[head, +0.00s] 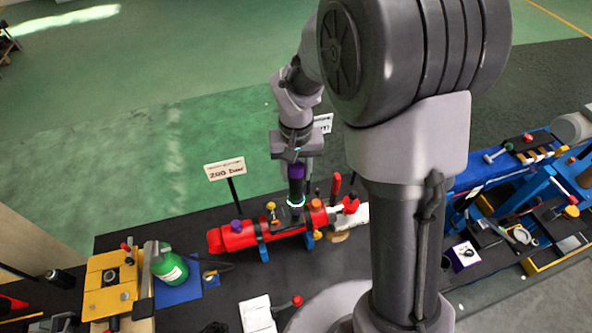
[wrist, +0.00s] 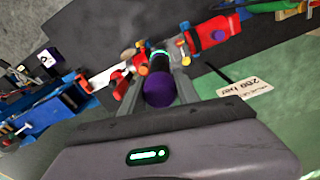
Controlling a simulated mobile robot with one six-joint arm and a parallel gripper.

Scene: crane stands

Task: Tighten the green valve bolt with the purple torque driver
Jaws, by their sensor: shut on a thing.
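My gripper (head: 297,168) is shut on the purple torque driver (head: 296,187), which hangs upright with its purple end up, a black body and a pale glowing ring low down. The driver's lower end is over the middle of a red cylinder assembly (head: 230,239); I cannot tell whether it touches. In the wrist view the driver's purple cap (wrist: 158,90) is between the fingers of my gripper (wrist: 158,82), and the red assembly (wrist: 213,33) lies beyond it. The green valve bolt cannot be made out; the driver may hide it.
Yellow (head: 271,206) and purple (head: 236,225) knobs and a red lever (head: 336,184) stick up near the driver. A sign (head: 225,168) stands behind. A green bottle (head: 167,266) and yellow block (head: 110,283) are at left. Blue stands (head: 490,178) are at right.

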